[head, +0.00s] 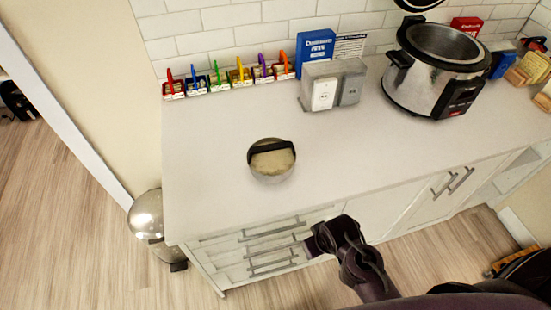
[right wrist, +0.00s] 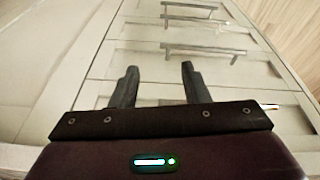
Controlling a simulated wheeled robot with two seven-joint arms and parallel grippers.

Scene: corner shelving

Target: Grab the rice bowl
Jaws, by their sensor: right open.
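The rice bowl (head: 272,170) stands upright on the white countertop, left of the middle in the head view. It is a pale, light-coloured bowl with a dark band or handle across its top. My right gripper (head: 312,241) is in front of the drawers, below the counter's front edge and apart from the bowl. In the right wrist view its two dark fingers (right wrist: 158,85) are spread with nothing between them. The bowl does not show in the right wrist view. My left gripper is not in view.
The countertop (head: 215,135) is clear around the bowl. A steel rice cooker (head: 437,75), an outlet box (head: 333,85) and several small coloured containers (head: 240,77) stand along the back. Drawers with bar handles (head: 272,230) are below. A steel bin (head: 147,215) stands at the left.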

